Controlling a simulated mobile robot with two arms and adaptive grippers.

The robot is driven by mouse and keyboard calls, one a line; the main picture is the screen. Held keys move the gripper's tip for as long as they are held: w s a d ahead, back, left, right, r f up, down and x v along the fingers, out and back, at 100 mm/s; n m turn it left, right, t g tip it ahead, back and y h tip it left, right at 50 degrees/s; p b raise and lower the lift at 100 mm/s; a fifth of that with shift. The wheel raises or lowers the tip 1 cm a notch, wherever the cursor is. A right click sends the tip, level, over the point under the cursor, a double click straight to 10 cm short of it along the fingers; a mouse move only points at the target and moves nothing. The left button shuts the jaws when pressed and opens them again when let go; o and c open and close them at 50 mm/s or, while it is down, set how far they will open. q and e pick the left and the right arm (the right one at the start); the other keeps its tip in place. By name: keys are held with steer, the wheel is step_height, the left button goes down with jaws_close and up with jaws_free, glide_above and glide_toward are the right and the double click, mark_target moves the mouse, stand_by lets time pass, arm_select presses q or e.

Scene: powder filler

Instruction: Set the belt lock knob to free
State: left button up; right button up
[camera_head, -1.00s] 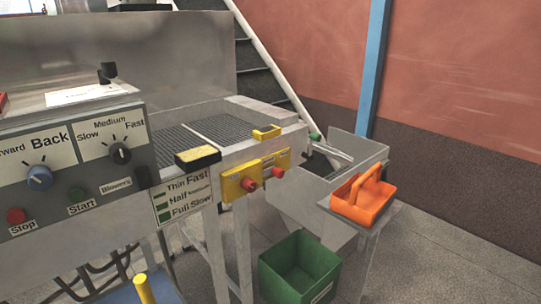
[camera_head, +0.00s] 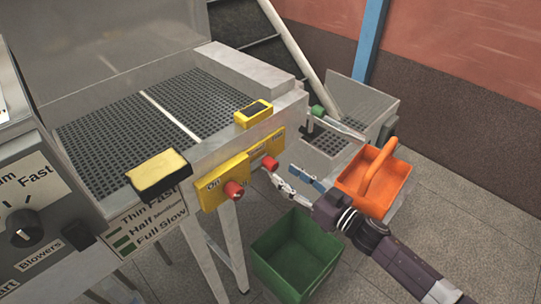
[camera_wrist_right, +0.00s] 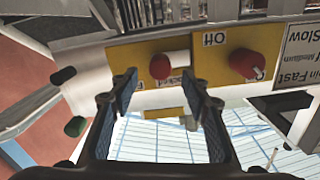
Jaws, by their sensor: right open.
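The belt lock knob (camera_head: 270,163) is a red knob on the right-hand yellow plate (camera_head: 266,146) at the machine's front corner. In the right wrist view this red knob (camera_wrist_right: 160,66) shows upside down, beside partly hidden lettering; I cannot tell which setting it points to. My right gripper (camera_head: 292,176) is open and empty, just in front of and to the right of the knob. In the wrist view its fingertips (camera_wrist_right: 158,87) sit on either side of the knob's line, apart from it. My left gripper is not in view.
A second red knob (camera_head: 233,189), on the On/Off plate, is close on the left. A yellow block (camera_head: 253,114) sits on the rim above. An orange caddy (camera_head: 389,195) stands close to my right gripper. A green bin (camera_head: 290,262) is on the floor below.

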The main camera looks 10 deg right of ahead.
mark_target(275, 168)
steer(key=p+x, duration=0.1)
steer(key=x, duration=0.3)
steer(key=shift+a+r, duration=0.15)
steer(key=shift+r, duration=0.05)
steer(key=shift+w+a+f, duration=0.1)
steer(key=shift+w+a, duration=0.1)
steer(key=shift+w, duration=0.2)
steer(key=shift+w+a+f, duration=0.1)
steer(key=shift+w+a, duration=0.1)
steer(key=shift+w, duration=0.25)
steer(key=c, duration=0.8)
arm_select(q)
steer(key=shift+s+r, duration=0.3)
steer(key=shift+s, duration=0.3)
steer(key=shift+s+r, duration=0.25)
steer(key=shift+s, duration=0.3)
arm_select(e)
jaws_close()
